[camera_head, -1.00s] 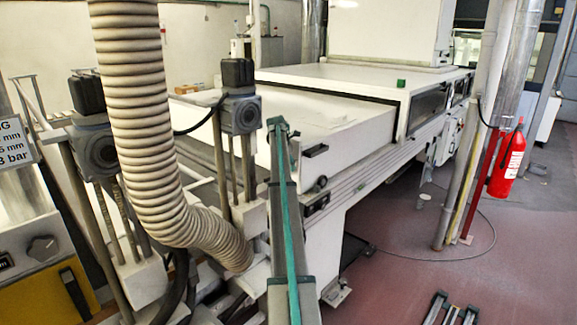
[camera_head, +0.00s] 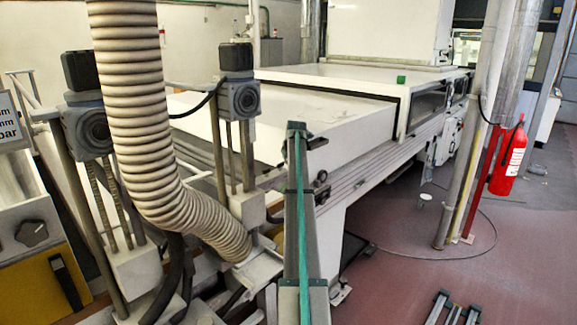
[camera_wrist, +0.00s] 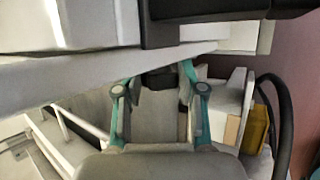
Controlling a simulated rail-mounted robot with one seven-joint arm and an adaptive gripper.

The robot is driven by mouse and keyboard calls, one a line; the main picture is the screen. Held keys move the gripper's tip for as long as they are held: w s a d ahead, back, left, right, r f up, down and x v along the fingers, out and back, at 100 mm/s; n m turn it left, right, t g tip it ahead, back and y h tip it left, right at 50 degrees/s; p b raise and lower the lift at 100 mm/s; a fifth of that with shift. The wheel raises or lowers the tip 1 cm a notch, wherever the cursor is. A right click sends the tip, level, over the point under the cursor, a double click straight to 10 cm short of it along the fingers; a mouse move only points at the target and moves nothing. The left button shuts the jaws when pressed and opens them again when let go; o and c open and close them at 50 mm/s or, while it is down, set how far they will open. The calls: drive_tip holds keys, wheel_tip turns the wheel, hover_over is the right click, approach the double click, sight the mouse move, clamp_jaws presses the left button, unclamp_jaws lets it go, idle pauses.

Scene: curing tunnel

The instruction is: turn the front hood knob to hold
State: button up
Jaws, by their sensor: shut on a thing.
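My gripper (camera_wrist: 160,95) shows in the wrist view, its teal fingers to either side of a small dark piece (camera_wrist: 160,77). It is shut on this piece, which seems to be the front hood knob. The piece sits right under a long pale edge of the machine. Its face and setting marks are hidden, so I cannot tell its position. In the head view my grey and teal arm stands in front of the near end of the white hood (camera_head: 340,138) and hides part of it. The gripper itself does not show there.
A ribbed hose (camera_head: 135,120) and a dark motor block (camera_head: 238,95) stand close to the left of my arm. A fire extinguisher (camera_head: 508,160) stands at right. The reddish floor (camera_head: 400,235) has open room.

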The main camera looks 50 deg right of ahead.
drive_tip(key=t+b, duration=0.1)
drive_tip(key=b, duration=0.1)
drive_tip(key=f+t+b, duration=0.1)
drive_tip(key=b, duration=0.1)
drive_tip(key=t+b, duration=0.1)
drive_tip(key=b, duration=0.1)
drive_tip(key=shift+s+f+m+t+h+b, duration=0.15)
drive_tip(key=shift+s+m+t+h+b, duration=0.15)
drive_tip(key=shift+m+h+b, duration=0.1)
drive_tip(key=t+b, duration=0.1)
drive_tip(key=b, duration=0.2)
drive_tip(key=shift+m+t, duration=0.3)
drive_tip(key=shift+r+h+b, duration=0.3)
drive_tip(key=shift+b, duration=0.25)
drive_tip(key=o, duration=1.1)
drive_tip(key=shift+o, duration=0.2)
drive_tip(key=shift+s, duration=0.1)
drive_tip(key=v, duration=1.2)
drive_tip(key=shift+f, duration=0.15)
